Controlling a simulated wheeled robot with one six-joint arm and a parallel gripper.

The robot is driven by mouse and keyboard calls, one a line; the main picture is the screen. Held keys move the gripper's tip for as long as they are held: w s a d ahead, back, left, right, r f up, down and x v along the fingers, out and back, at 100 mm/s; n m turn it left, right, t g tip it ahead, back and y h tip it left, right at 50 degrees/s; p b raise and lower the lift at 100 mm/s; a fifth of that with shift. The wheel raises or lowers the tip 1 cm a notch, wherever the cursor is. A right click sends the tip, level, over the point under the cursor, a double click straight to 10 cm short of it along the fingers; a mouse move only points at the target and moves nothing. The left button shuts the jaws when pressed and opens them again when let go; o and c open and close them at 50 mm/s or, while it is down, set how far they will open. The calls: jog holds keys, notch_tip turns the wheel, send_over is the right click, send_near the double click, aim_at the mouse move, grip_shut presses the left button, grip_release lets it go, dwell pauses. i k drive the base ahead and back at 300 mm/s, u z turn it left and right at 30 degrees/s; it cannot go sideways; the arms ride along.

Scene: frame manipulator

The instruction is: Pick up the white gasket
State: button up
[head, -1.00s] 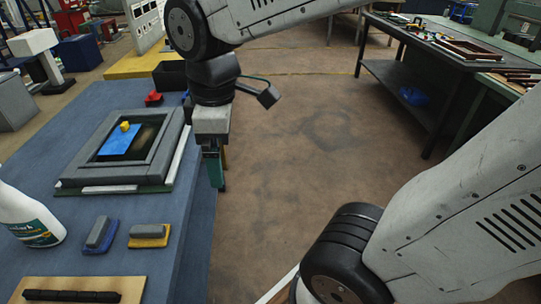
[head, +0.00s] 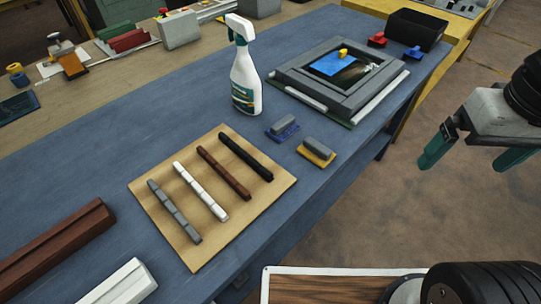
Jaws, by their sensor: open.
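The white gasket (head: 202,190) is a white strip lying on a tan board (head: 253,205) on the blue table. It lies second from the left, between a grey strip (head: 174,211) and a brown strip (head: 224,173). A black strip (head: 246,157) lies at the right of the board. My gripper (head: 468,160) is at the right of the head view, off the table's edge and above the floor. Its teal fingers are apart with nothing between them. It is well to the right of the white gasket and not touching anything.
A spray bottle (head: 245,80) stands behind the board. A grey frame (head: 325,98) with a blue sheet lies at the back right. Two small grey-topped blocks, blue (head: 283,128) and yellow (head: 317,152), sit between. Brown (head: 55,248) and white (head: 122,284) bars lie front left.

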aim_at(209, 202)
jog(key=u, duration=1.35)
